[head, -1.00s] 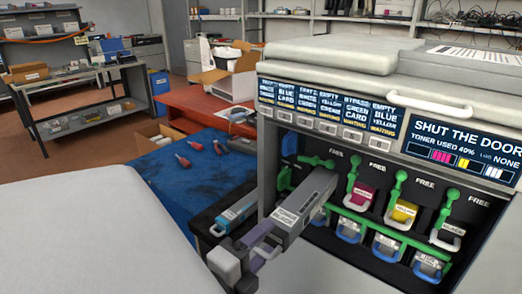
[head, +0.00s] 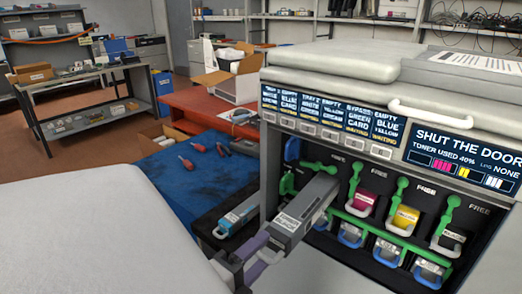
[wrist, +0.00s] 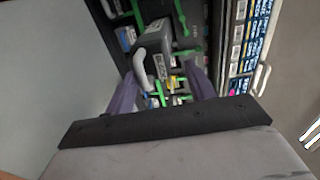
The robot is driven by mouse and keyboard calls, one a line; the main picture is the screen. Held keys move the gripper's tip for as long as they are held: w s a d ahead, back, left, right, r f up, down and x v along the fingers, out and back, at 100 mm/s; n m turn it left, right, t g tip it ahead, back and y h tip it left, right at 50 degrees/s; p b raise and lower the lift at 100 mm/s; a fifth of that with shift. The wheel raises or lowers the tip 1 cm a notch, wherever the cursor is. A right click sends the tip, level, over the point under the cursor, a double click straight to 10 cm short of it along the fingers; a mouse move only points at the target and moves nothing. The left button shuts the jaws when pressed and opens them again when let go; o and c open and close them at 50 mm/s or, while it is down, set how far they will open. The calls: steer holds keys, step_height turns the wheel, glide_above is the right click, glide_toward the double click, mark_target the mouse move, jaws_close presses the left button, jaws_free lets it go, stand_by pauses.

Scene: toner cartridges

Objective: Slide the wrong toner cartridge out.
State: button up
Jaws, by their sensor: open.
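A dark grey cartridge (head: 303,208) with a pale label sticks far out of the left slot of the open printer (head: 270,160). Its white handle (head: 270,256) hangs at its front end; the handle also shows in the wrist view (wrist: 155,68). My gripper (head: 256,249) is open at that front end. In the wrist view its purple fingers (wrist: 165,82) stand apart, with the cartridge front ahead and between them. I cannot tell whether they touch it. Magenta (head: 362,203), yellow (head: 404,217) and black (head: 449,240) cartridges sit in slots to the right.
A cyan-labelled cartridge (head: 238,214) lies in a dark holder left of the protruding one. Green levers (head: 399,191) and blue-handled units (head: 387,252) crowd the printer front. A blue mat (head: 205,170) with red-handled tools lies on the left. A pale surface (head: 80,230) fills the lower left.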

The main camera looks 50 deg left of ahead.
steer(key=shift+b+v, duration=0.35)
steer(key=shift+v, duration=2.15)
